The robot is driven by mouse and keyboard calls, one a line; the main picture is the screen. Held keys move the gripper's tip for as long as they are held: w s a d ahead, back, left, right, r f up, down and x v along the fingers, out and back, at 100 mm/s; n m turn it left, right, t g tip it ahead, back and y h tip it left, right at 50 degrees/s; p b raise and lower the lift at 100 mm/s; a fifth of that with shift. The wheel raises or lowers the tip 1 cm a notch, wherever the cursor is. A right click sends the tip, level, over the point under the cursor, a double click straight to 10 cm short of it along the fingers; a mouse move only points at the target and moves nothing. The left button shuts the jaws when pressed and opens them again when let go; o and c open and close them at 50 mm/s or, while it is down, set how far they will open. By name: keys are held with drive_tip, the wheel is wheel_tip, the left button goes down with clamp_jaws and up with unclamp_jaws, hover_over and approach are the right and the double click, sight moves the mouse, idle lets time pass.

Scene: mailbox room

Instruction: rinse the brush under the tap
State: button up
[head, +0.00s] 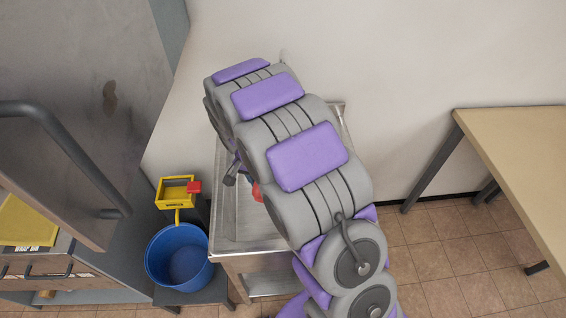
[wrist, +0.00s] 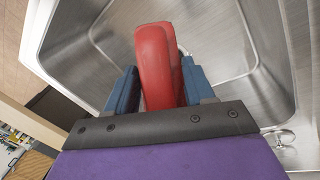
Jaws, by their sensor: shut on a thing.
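My gripper (wrist: 160,90) is shut on the brush (wrist: 155,55), whose red handle stands between the blue fingers in the wrist view. In the head view a small red part of the brush (head: 257,192) shows beside my arm, over the sink. The metal sink (head: 240,235) stands against the wall, and its basin (wrist: 225,35) fills much of the wrist view. The brush's bristles are hidden. My arm covers much of the sink in the head view. I cannot clearly make out the tap or any running water.
A blue bucket (head: 178,256) and a yellow container (head: 176,192) with a red part stand left of the sink. A grey metal cabinet (head: 90,110) is farther left. A wooden table (head: 520,150) stands at the right, with open tiled floor between it and the sink.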

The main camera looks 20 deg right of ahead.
drive_tip(key=s+a+r+p, duration=0.1)
drive_tip(key=s+a+r, duration=0.1)
drive_tip(key=a+r, duration=0.1)
drive_tip(key=shift+a+r, duration=0.4)
drive_tip(key=shift+a, duration=0.25)
idle(0.5)
drive_tip(key=w+d+r+n, duration=0.1)
drive_tip(key=w+d+n, duration=0.1)
drive_tip(key=w+d+n+t, duration=0.1)
drive_tip(key=w+d+n, duration=0.1)
drive_tip(key=d, duration=0.1)
drive_tip(key=w+d+r+n, duration=0.1)
drive_tip(key=d+n, duration=0.1)
drive_tip(key=d, duration=0.1)
drive_tip(key=shift+w+r+n+t, duration=0.3)
drive_tip(key=shift+w, duration=0.1)
drive_tip(key=shift+w+d+r+n, duration=0.2)
drive_tip(key=shift+w+d+n, duration=0.15)
drive_tip(key=shift+d+n, duration=0.3)
